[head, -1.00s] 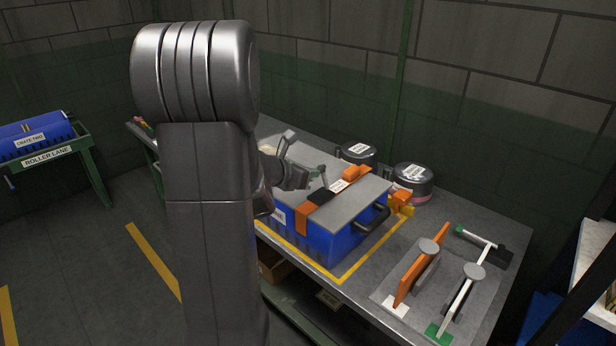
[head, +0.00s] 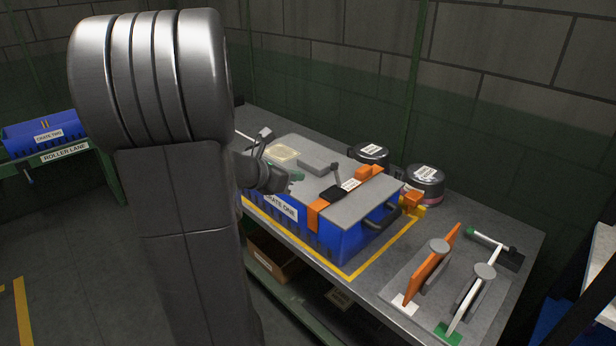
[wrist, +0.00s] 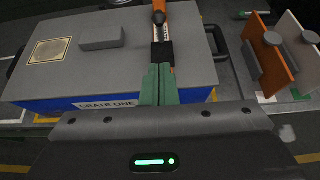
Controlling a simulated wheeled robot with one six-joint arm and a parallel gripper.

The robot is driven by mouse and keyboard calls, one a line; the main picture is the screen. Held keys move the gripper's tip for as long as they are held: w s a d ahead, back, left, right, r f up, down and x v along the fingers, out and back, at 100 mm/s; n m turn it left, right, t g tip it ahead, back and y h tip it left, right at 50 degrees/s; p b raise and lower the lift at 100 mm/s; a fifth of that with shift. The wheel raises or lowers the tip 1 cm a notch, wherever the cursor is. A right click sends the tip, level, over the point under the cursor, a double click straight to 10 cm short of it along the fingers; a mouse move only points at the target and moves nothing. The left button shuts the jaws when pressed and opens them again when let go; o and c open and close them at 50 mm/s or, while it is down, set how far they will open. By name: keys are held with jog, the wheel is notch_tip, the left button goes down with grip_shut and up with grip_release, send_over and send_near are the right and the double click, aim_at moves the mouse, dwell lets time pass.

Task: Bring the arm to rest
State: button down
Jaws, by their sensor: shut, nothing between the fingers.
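My gripper (head: 297,177) is at the end of my grey arm, by the near left side of the blue crate labelled CRATE ONE (head: 328,229). Its green fingers (wrist: 160,84) are together and empty in the wrist view. The crate has a grey lid (head: 360,205) with an orange strap (head: 319,212) and black buckle across it. The strap and buckle (wrist: 162,50) show just beyond the fingertips in the wrist view; I cannot tell the gap. My arm hides part of the bench's left side.
The crate stands inside yellow lines on a metal bench (head: 375,286). Two labelled round pots (head: 424,182) stand behind it. An orange panel (head: 433,264) and a white panel (head: 474,302) stand to the right. A second blue crate (head: 40,133) sits on the roller lane at far left.

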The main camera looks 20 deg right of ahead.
jog(key=shift+v, duration=1.5)
jog(key=shift+d+f, duration=0.1)
jog(key=shift+d, duration=0.1)
